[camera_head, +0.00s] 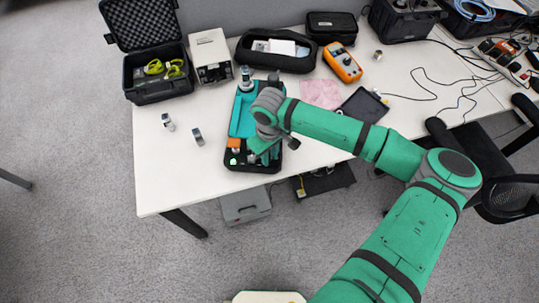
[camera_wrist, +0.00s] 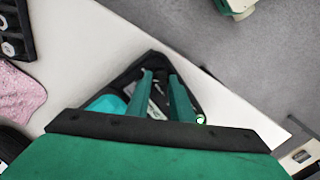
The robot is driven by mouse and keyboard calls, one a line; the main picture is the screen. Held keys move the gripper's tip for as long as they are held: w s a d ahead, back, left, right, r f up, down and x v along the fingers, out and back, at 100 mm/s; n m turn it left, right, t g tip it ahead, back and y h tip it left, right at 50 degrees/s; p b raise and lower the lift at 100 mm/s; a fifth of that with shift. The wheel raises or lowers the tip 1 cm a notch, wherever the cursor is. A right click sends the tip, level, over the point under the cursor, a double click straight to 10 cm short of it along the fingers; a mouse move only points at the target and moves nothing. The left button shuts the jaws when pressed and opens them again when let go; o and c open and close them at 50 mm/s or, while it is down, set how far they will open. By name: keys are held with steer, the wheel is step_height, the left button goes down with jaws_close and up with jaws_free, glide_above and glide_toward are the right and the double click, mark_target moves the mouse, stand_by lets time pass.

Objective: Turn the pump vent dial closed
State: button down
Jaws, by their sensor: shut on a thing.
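My gripper (camera_wrist: 161,88) reaches down over a black tray (camera_head: 247,168) with a teal section (camera_head: 240,122). Its two teal fingers are a little apart and shut on a small part in the tray. That part is mostly hidden, and I cannot tell clearly whether it is the pump vent dial. Grey and white pieces show between the fingers in the wrist view. A small round white and green piece (camera_wrist: 200,120) is beside the right finger. In the head view my wrist covers the fingertips. An orange part (camera_head: 234,143) sits at the tray's left.
The tray is near the front edge of the white table (camera_head: 170,185). A white box (camera_head: 210,55), a black pouch (camera_head: 277,50), an orange meter (camera_head: 342,62) and a pink cloth (camera_head: 321,93) are behind. The table's front left is clear.

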steer(key=shift+n, duration=0.3)
steer(key=n, duration=0.4)
steer(key=shift+a, duration=0.1)
steer(key=n, duration=0.4)
steer(key=shift+s, duration=0.1)
steer(key=n, duration=0.9)
steer(key=shift+s, duration=0.1)
steer(key=c, duration=1.9)
jaws_free()
steer(key=shift+o, duration=0.2)
